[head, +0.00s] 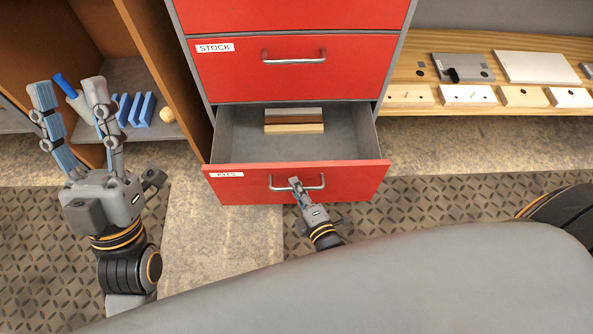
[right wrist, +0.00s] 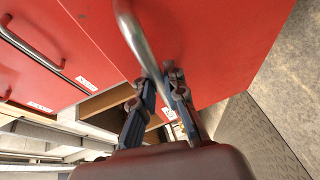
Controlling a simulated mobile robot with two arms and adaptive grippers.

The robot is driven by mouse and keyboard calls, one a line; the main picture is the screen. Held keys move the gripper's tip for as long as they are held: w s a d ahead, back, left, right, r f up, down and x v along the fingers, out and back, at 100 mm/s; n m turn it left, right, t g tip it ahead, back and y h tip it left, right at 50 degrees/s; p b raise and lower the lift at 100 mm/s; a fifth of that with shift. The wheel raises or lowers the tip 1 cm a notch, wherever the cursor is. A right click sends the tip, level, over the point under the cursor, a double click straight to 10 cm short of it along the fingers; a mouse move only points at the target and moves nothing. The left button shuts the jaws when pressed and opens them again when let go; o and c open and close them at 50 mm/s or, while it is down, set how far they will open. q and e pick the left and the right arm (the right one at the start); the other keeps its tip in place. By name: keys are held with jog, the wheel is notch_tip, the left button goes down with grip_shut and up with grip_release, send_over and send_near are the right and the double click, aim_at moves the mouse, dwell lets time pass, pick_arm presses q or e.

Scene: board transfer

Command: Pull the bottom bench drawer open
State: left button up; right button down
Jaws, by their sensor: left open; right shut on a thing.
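The bottom drawer (head: 365,178) is red with a grey inside and a white label at its left, and it stands partly open in the head view. Its bar handle (head: 322,182) is metal. My right gripper (head: 295,183) is shut on this handle, and the right wrist view shows the handle (right wrist: 132,32) running between its fingers (right wrist: 165,85). Inside the drawer lie a few flat bars (head: 294,128) in grey, brown and tan. My left gripper (head: 68,90) is open and empty, raised at the left in front of a wooden cabinet.
A closed red drawer labelled STOCK (head: 350,70) is directly above. The wooden cabinet (head: 172,60) at left holds blue pieces (head: 135,110) and a tan ball. A wooden bench (head: 430,70) at right holds blocks and grey plates. The patterned mat (head: 440,175) at right has free room.

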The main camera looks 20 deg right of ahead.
pick_arm(q)
jog(key=w+f+g+y+p, duration=0.1)
jog(key=w+f+g, duration=0.3)
jog(key=w+f, duration=0.1)
jog(key=shift+d+f+g+y, duration=0.25)
jog(key=shift+f+g+y, duration=0.05)
jog(key=shift+y, duration=0.1)
pick_arm(e)
jog(key=shift+s+a, duration=0.25)
jog(key=shift+s, duration=0.55)
jog(key=shift+s+a, duration=0.25)
jog(key=shift+s, duration=0.55)
jog(key=shift+s+a, duration=0.25)
jog(key=shift+s, duration=0.55)
pick_arm(q)
jog(key=shift+s, duration=0.1)
pick_arm(e)
jog(key=c, duration=1.4)
grip_release()
jog(key=shift+o, duration=0.2)
jog(key=v, duration=1.2)
